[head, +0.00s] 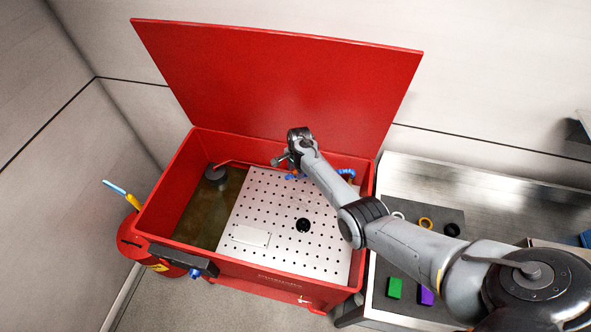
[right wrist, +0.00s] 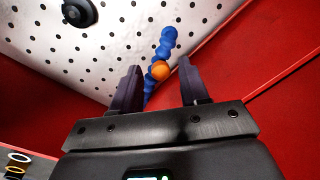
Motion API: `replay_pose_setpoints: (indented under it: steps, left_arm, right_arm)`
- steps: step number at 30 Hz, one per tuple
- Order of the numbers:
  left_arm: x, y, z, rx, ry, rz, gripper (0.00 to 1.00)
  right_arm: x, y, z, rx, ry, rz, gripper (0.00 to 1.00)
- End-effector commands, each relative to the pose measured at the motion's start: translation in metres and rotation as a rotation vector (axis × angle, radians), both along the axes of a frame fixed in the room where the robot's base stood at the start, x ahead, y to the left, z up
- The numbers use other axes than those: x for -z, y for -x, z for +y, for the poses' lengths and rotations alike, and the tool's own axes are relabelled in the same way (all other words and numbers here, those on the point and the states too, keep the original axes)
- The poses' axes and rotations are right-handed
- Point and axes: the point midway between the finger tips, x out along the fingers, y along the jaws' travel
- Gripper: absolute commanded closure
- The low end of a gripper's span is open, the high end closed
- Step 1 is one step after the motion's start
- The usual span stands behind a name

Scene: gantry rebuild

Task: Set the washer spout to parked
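The red parts washer (head: 165,212) stands with its lid (head: 280,80) raised. Its spout is a blue segmented hose with an orange piece on it. In the right wrist view the blue spout (right wrist: 168,38) and its orange piece (right wrist: 160,70) show between my right gripper's two fingers (right wrist: 160,78), with a gap to the right finger. That gripper is open. In the head view the right gripper (head: 283,160) is over the back of the basin, and blue pieces (head: 291,177) show just below it; another blue piece (head: 347,173) shows right of my arm. My left gripper is out of view.
A white perforated tray (head: 255,210) with a black round piece (head: 303,225) covers the basin's right side. Dark liquid (head: 202,210) shows at left. A metal bench (head: 480,190) at right holds rings and coloured blocks. A red can (head: 132,240) stands at left.

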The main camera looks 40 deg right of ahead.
Motion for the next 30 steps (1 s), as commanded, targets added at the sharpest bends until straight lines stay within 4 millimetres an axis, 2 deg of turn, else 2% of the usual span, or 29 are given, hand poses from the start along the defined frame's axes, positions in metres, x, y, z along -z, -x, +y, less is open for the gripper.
replay_pose_setpoints:
  steps: [9, 14, 30]
  left_arm:
    - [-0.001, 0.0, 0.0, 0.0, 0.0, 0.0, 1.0]
    - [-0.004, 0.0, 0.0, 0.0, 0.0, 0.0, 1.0]
    - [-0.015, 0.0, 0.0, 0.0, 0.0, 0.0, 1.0]
  right_arm:
    - [-0.001, 0.0, 0.0, -0.001, 0.0, 0.0, 0.52]
    - [-0.011, 0.001, 0.0, -0.001, 0.002, -0.001, 0.52]
    - [-0.092, 0.008, 0.0, -0.001, 0.002, -0.002, 0.52]
